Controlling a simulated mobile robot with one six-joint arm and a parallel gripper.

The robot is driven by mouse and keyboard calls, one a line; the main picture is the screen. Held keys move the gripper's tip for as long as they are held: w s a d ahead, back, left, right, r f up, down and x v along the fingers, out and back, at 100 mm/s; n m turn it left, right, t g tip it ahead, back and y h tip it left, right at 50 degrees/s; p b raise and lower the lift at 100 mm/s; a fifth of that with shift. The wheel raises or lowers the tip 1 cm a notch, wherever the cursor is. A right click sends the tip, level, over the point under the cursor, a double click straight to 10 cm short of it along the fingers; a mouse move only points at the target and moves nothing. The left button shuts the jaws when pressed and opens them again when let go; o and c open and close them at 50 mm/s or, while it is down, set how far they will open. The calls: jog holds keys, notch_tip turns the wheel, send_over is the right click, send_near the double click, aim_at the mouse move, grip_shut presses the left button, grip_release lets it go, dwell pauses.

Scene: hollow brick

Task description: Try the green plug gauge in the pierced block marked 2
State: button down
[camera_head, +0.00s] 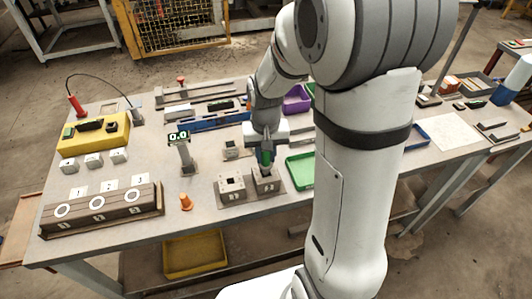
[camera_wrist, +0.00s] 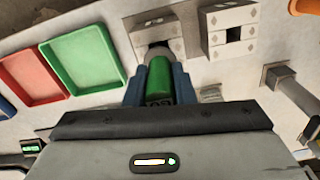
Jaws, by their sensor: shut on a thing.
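My gripper (camera_head: 265,158) is shut on the green plug gauge (camera_wrist: 158,82). The gauge's green handle also shows in the head view (camera_head: 266,157), pointing down over the right-hand of two pierced blocks. That right-hand block (camera_head: 266,183) appears in the wrist view (camera_wrist: 147,33) directly beyond the gauge. The gauge's grey end lies at the block's hole; I cannot tell whether it is inside or just above. The left-hand pierced block (camera_head: 231,190) has an open square hole in the wrist view (camera_wrist: 232,33). The marks on both blocks are too small to read surely.
A green tray (camera_head: 301,172) stands right of the blocks. An orange cone-like piece (camera_head: 186,202) and a gauge stand reading 0.0 (camera_head: 185,155) stand left. A long ringed fixture with cards 1, 2, 3 (camera_head: 100,213) lies at the front left. A small block (camera_head: 231,150) stands behind.

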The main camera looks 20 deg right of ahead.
jog(key=shift+f+b, duration=1.15)
jog(key=shift+f, duration=0.35)
jog(key=shift+r, duration=0.1)
dwell(1.1)
jog(key=shift+r+p, duration=3.35)
jog(key=shift+r, duration=1.1)
